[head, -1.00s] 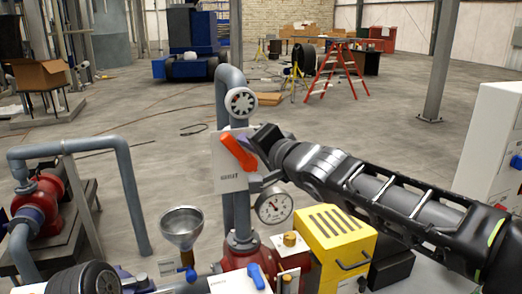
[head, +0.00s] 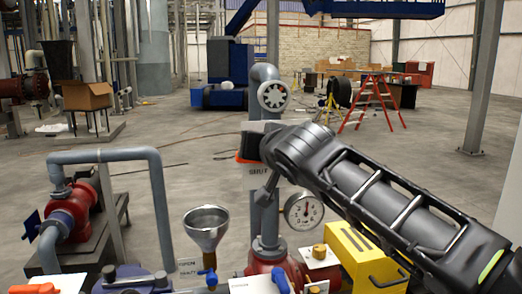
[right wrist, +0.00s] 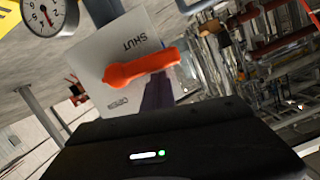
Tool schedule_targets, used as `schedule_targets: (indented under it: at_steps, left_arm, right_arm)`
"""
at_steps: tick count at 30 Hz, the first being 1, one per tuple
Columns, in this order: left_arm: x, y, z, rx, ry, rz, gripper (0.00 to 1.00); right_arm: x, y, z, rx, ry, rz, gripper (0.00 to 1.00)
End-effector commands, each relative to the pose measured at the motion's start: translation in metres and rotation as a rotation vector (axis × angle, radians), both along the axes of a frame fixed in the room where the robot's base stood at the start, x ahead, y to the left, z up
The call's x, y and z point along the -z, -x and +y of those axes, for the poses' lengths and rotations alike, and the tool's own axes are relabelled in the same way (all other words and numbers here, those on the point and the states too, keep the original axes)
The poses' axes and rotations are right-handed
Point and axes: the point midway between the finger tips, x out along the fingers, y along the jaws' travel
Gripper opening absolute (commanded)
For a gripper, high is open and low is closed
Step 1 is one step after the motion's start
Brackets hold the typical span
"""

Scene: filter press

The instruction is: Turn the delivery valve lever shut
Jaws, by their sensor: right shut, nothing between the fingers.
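The orange delivery valve lever (right wrist: 142,66) lies across a white plate (right wrist: 95,62) marked SHUT and OPEN in the right wrist view. In the head view only an orange-red bit of the lever (head: 243,159) shows under my right gripper (head: 253,141), which hides the rest. The plate's SHUT marking shows just below. My right gripper is shut with nothing held. In the wrist view its dark purple fingers (right wrist: 158,90) reach up to the lever's handle; I cannot tell if they touch it. My left gripper is not in view.
A pressure gauge (head: 303,210) sits below and right of the plate, on the grey standpipe (head: 265,222). A funnel (head: 206,227), a yellow box (head: 362,258) and a red pump (head: 72,212) stand nearby.

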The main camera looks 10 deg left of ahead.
Motion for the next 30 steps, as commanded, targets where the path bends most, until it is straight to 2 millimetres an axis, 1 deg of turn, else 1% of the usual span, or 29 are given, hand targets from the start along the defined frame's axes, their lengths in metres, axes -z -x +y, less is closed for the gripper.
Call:
schedule_targets:
  at_steps: [7, 20, 25, 30]
  left_arm:
    - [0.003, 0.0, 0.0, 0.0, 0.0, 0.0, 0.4]
    - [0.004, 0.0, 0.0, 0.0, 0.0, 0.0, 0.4]
    - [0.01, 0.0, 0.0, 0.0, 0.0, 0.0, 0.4]
    - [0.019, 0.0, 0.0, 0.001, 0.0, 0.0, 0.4]
  right_arm:
    - [0.002, 0.0, 0.001, -0.001, 0.036, -0.015, 0.0]
    - [0.002, 0.001, 0.001, 0.0, 0.035, -0.016, 0.0]
    - [-0.001, 0.013, -0.004, -0.001, 0.034, -0.017, 0.0]
    - [-0.006, 0.036, -0.016, 0.0, 0.033, -0.018, 0.0]
